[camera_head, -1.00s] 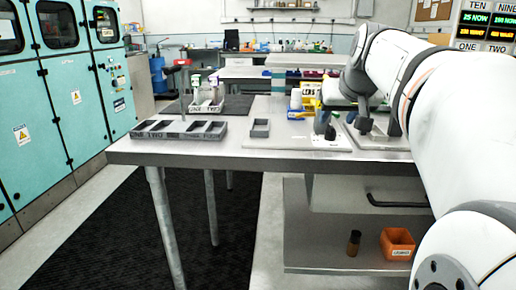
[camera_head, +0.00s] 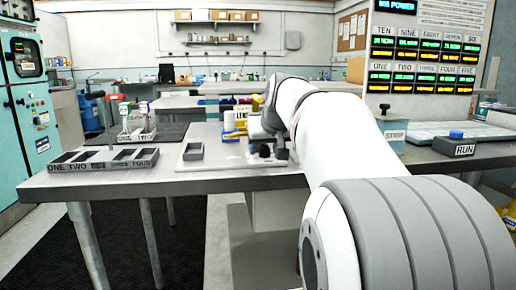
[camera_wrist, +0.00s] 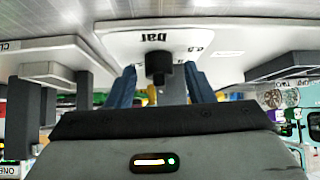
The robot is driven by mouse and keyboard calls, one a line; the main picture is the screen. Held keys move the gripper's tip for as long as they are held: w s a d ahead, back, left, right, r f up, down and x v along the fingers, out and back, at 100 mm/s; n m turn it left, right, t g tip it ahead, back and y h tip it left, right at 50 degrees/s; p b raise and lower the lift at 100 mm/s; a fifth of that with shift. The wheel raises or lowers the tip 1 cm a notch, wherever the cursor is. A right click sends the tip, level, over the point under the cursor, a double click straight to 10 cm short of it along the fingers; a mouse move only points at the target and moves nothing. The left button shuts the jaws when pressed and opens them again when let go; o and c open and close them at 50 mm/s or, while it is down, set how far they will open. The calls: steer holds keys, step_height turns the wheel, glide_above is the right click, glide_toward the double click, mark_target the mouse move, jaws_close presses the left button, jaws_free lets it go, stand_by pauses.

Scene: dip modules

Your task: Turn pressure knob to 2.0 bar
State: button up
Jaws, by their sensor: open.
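The wrist view is upside down. A short dark pressure knob (camera_wrist: 158,60) sits on a white plate (camera_wrist: 115,38) marked "bar", with small numbers beside it. My gripper (camera_wrist: 160,76) is open, with one blue finger on each side of the knob. I cannot tell whether either finger touches it. The knob's pointer and setting are not readable. In the head view my gripper (camera_head: 268,153) is low over the bench's white plate (camera_head: 205,162), and my arm hides part of it.
A grey tray (camera_head: 102,165) with labelled compartments lies on the bench at left, with a caddy of bottles (camera_head: 138,132) behind it. A yellow-labelled container (camera_head: 236,120) stands beyond my gripper. At right are a RUN button box (camera_head: 455,148) and a display board (camera_head: 425,50).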

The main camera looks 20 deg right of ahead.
steer(key=shift+c, duration=0.3)
steer(key=c, duration=0.9)
steer(key=shift+a, duration=0.1)
steer(key=shift+c, duration=0.2)
steer(key=shift+r, duration=0.1)
steer(key=m+h+p, duration=0.2)
steer(key=m, duration=0.1)
steer(key=shift+w+a+g, duration=0.1)
steer(key=shift+a+g, duration=0.05)
steer(key=shift+g, duration=0.25)
steer(key=m+g+h, duration=0.1)
steer(key=m, duration=0.1)
steer(key=shift+w+a+m+h, duration=0.1)
steer(key=shift+m+h, duration=0.2)
steer(key=shift+h, duration=0.1)
steer(key=shift+w+a+m+g+h, duration=0.1)
steer(key=shift+m+g+h, duration=0.5)
steer(key=shift+m, duration=0.45)
steer(key=shift+w+m+g+h, duration=0.1)
steer(key=shift+m+g+h, duration=0.45)
steer(key=shift+m, duration=0.5)
steer(key=shift+p, duration=0.3)
